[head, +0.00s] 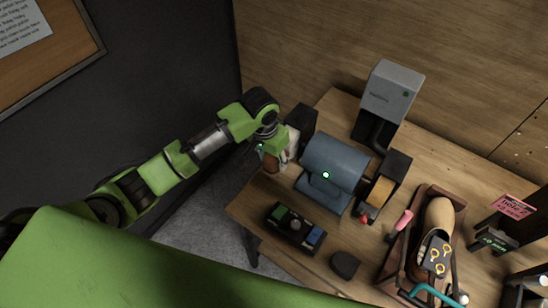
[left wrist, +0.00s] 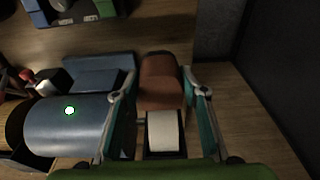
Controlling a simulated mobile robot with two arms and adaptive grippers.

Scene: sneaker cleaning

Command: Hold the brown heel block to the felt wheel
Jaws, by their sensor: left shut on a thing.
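My left gripper (head: 272,160) is at the left end of the blue-grey bench grinder (head: 335,165). It is shut on the brown heel block (left wrist: 160,80), which shows between its two teal fingers in the left wrist view. In the head view the block (head: 270,164) is partly covered by the gripper. The cream felt wheel (left wrist: 163,130) sits in its dark housing right beside the block; their edges meet in the picture, but I cannot tell whether they touch.
A tan wheel (head: 380,191) is on the grinder's right end. A grey lamp-like box (head: 391,91) stands behind. A black control box (head: 295,227) and a dark lump (head: 345,264) lie in front. A tray (head: 397,262) holding a shoe (head: 438,220) is at right.

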